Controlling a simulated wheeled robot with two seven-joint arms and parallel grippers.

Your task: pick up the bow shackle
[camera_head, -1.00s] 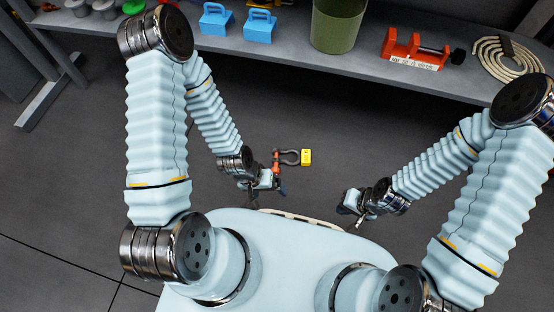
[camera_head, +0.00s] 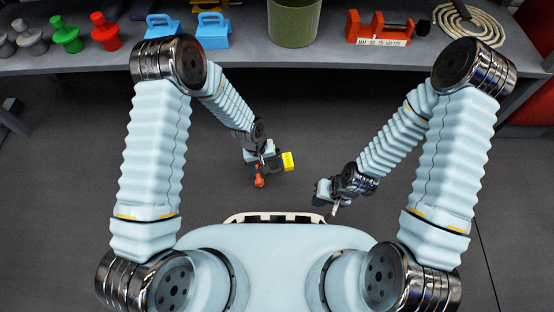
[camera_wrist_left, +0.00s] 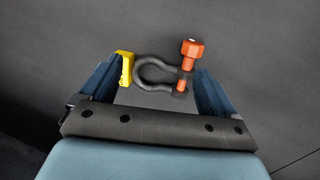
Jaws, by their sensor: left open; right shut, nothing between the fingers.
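The bow shackle has a dark grey bow, an orange pin and a yellow tag. In the left wrist view the shackle (camera_wrist_left: 152,73) lies between the two blue fingers of my open left gripper (camera_wrist_left: 158,90), the tag by the left finger and the pin by the right. I cannot tell whether the fingers touch it. In the head view my left gripper (camera_head: 268,160) covers most of the shackle; the orange pin (camera_head: 260,181) and yellow tag (camera_head: 288,161) show beside it. Whether it rests on anything is unclear. My right gripper (camera_head: 326,203) is shut and empty, well to its right.
A grey shelf (camera_head: 350,62) runs across the back. On it stand blue blocks with handles (camera_head: 212,31), a green bin (camera_head: 294,22), a red clamp-like tool (camera_head: 380,28), a coil (camera_head: 468,25) and coloured knobbed pieces (camera_head: 66,36). The dark floor (camera_head: 330,120) between is clear.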

